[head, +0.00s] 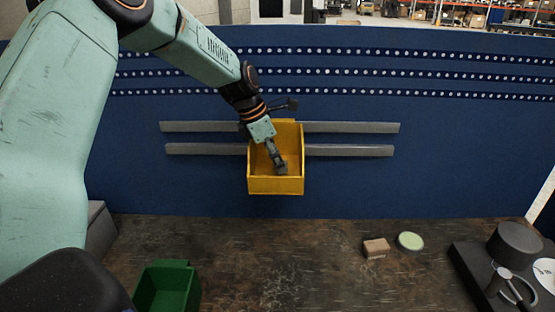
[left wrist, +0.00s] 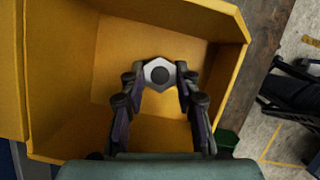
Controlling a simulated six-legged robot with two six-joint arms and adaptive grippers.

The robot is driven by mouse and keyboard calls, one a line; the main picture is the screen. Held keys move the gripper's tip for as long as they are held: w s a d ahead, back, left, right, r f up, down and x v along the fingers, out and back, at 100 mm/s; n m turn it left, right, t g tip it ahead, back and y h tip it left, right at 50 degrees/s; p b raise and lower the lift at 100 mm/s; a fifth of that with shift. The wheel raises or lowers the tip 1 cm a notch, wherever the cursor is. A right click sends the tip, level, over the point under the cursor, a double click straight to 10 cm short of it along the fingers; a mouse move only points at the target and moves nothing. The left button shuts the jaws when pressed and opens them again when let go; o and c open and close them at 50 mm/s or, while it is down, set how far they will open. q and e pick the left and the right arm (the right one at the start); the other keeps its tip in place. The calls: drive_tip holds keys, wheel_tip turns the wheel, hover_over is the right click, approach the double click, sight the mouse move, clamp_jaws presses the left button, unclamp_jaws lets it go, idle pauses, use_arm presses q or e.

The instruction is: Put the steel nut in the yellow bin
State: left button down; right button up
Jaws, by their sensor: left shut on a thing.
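The steel nut (left wrist: 158,74) is a silver hexagonal ring with a dark hole. In the left wrist view it sits between the fingertips of my left gripper, which is shut on it. The yellow bin (head: 275,186) hangs on the grey rails of the blue wall panel; its open inside also shows in the left wrist view (left wrist: 65,60). My left gripper (head: 281,168) reaches down into the mouth of the bin, with the bin walls around it. In the head view the nut is too small to make out. My right gripper is not in view.
Below on the dark worktop (head: 240,260) are a green bin (head: 168,287), a small brown block (head: 376,248) and a round pale green disc (head: 410,241). The worktop's middle is clear.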

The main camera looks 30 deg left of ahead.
use_arm(q)
drive_tip(key=shift+w+a+f, duration=0.1)
drive_tip(key=shift+a+f, duration=0.4)
drive_tip(key=shift+a, duration=0.4)
drive_tip(key=c, duration=1.4)
unclamp_jaws()
drive_tip(key=shift+a+f, duration=0.15)
drive_tip(key=shift+a, duration=0.05)
drive_tip(key=o, duration=0.3)
drive_tip(key=shift+d, duration=0.4)
drive_tip(key=shift+o, duration=0.6)
drive_tip(key=shift+d+r, duration=0.35)
drive_tip(key=shift+d, duration=0.2)
drive_tip(key=shift+a, duration=0.7)
drive_tip(key=v, duration=1.1)
drive_tip(key=shift+d+r, duration=0.25)
drive_tip(key=shift+r, duration=0.15)
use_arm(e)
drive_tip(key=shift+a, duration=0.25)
